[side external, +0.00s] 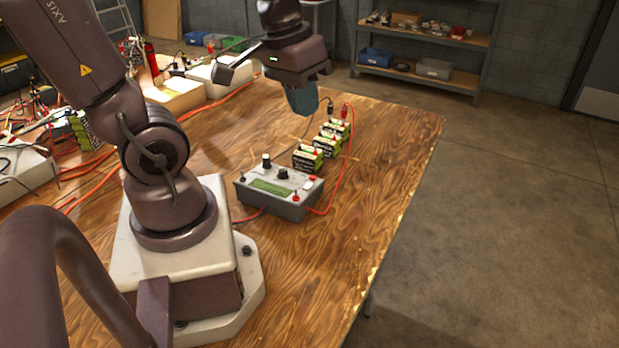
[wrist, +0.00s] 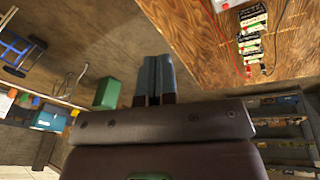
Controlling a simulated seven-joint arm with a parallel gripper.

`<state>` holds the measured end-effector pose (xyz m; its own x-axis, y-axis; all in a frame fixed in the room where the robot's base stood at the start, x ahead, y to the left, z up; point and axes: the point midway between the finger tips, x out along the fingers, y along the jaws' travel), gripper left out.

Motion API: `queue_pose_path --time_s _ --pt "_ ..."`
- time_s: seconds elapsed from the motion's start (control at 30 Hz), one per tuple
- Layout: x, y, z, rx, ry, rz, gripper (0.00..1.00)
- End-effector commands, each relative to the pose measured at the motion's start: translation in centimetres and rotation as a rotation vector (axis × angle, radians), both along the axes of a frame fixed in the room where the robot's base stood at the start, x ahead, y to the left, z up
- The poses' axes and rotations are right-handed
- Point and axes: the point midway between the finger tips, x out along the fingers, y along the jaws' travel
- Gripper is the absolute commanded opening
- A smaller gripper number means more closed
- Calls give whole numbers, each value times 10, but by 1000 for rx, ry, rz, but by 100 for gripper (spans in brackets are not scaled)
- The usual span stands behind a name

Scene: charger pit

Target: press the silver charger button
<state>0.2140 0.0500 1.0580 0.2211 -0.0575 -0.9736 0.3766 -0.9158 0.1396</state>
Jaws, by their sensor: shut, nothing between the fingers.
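The charger (side external: 278,199) is a grey box on the wooden table, with black knobs, a green display panel and red and dark posts on its top. I cannot clearly make out the silver button among the small parts there. My gripper (side external: 303,111) is shut and empty, its blue-grey fingers pointing down. The shut fingers also show in the wrist view (wrist: 153,72). A white edge at the top of the wrist view may be part of the charger.
Several green-and-black batteries (side external: 308,159) stand in a row behind the charger; they also show in the wrist view (wrist: 249,42). A red cable (side external: 345,165) loops along their right side. White boxes (side external: 176,96) and cables clutter the table's left. The front right tabletop is clear.

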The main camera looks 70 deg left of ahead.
Motion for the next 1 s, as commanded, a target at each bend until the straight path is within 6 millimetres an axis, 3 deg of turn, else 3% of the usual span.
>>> queue_pose_path --time_s 0.37,0.7,1.0 --pt "30 57 -74 -469 138 700 0" --pt "51 135 -143 -826 75 1438 0" --pt "72 162 -142 -924 -47 1652 0"
